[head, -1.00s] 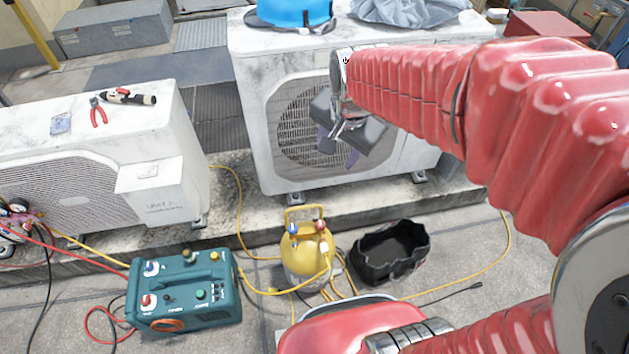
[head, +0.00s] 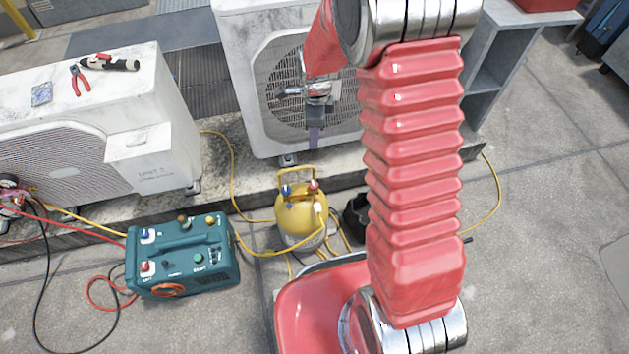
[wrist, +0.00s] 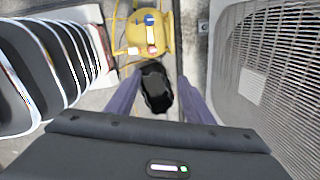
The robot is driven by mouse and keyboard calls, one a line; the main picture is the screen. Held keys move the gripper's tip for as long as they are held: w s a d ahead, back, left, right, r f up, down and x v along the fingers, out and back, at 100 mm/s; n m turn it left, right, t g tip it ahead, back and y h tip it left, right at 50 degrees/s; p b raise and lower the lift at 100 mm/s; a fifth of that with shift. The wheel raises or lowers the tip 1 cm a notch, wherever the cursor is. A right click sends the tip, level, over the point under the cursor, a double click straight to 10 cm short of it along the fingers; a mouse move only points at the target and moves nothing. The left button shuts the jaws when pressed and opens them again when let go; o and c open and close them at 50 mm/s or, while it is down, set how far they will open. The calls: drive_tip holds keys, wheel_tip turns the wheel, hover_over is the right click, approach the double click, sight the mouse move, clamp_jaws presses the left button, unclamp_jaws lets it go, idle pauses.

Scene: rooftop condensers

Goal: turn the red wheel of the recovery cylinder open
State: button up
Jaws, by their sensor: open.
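The yellow recovery cylinder (head: 302,212) stands upright on the ground in front of the middle condenser, with a carry handle on top. Its red wheel (head: 313,185) is on the right of the top and a blue wheel (head: 286,190) is on the left. My gripper (head: 314,140) is above and behind the cylinder, before the condenser grille, apart from the wheel. In the wrist view its purple fingers (wrist: 160,84) are spread and empty. The cylinder (wrist: 163,32) lies beyond them at the top, with its blue wheel (wrist: 149,19) and a red part near its top.
A black open bag (head: 356,215) is right of the cylinder, partly hidden by my arm. It shows between my fingers in the wrist view (wrist: 156,88). A teal recovery machine (head: 180,258) stands left. Yellow hoses surround the cylinder. The condenser (head: 245,90) is close behind my gripper.

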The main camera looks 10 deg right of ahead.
sight(314, 184)
wheel_tip(314, 184, down, 16)
drive_tip(key=m+g, duration=0.1)
drive_tip(key=m, duration=0.5)
drive_tip(key=shift+w+f, duration=0.15)
drive_tip(key=shift+w, duration=0.2)
drive_tip(key=shift+f, duration=6.9)
drive_tip(key=c, duration=1)
drive_tip(key=shift+d, duration=0.25)
drive_tip(key=shift+c, duration=0.2)
drive_tip(key=shift+a, duration=0.2)
